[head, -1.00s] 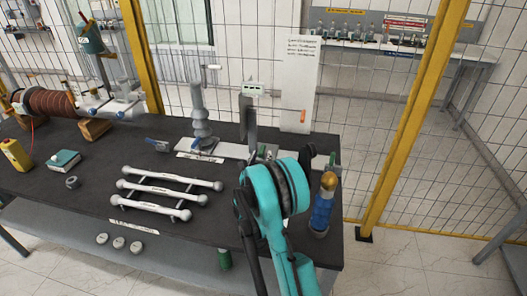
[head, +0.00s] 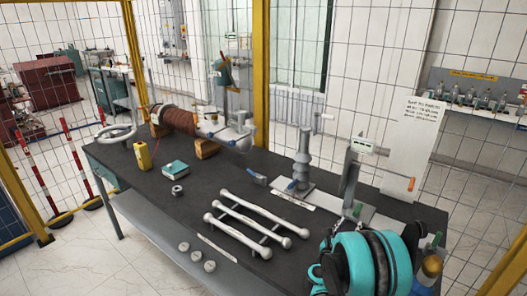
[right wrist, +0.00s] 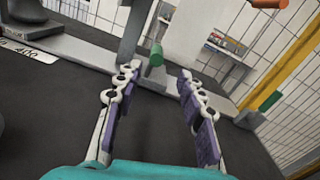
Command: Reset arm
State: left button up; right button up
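My right arm shows as a teal and black rounded link at the lower right of the head view, over the front right part of the dark table (head: 170,215). My right gripper shows in the right wrist view (right wrist: 158,76), with its two purple-padded fingers spread apart and nothing between them. A green-tipped part (right wrist: 155,55) stands beyond the fingertips. My left gripper is in neither view now.
Three white rods (head: 254,219) lie on a rack near the table front. A grey insulator stand (head: 303,155) and a white signboard (head: 412,150) stand behind. A brown ribbed bushing (head: 178,117), yellow box (head: 143,155) and teal box (head: 175,168) are farther left. Wire fencing surrounds the table.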

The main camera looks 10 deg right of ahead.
jog(key=w+a+r+n+t+y, duration=0.3)
jog(key=a+r+n+t+y, duration=0.45)
jog(key=a+r+n, duration=0.7)
jog(key=s+a+n+g+y, duration=0.25)
jog(key=a+n+y, duration=0.35)
jog(key=a+n, duration=0.4)
jog(key=s+a+f+n+g+y, duration=0.1)
jog(key=s+a+f+n+g, duration=0.15)
jog(key=s+n, duration=0.3)
jog(key=s+a+f+n+g+y, duration=0.2)
jog(key=s+a+f+n, duration=0.1)
jog(key=s+n, duration=0.25)
jog(key=s+d+f+n+g+h, duration=0.2)
jog(key=s+f+n+g, duration=0.3)
jog(key=s, duration=0.8)
notch_tip(320, 180, down, 2)
jog(key=d+n, duration=0.1)
jog(key=n, duration=0.2)
jog(key=shift+s+d+f+h, duration=0.15)
jog(key=shift+s+f+h, duration=0.05)
jog(key=shift+h, duration=0.15)
jog(key=shift+c, duration=0.6)
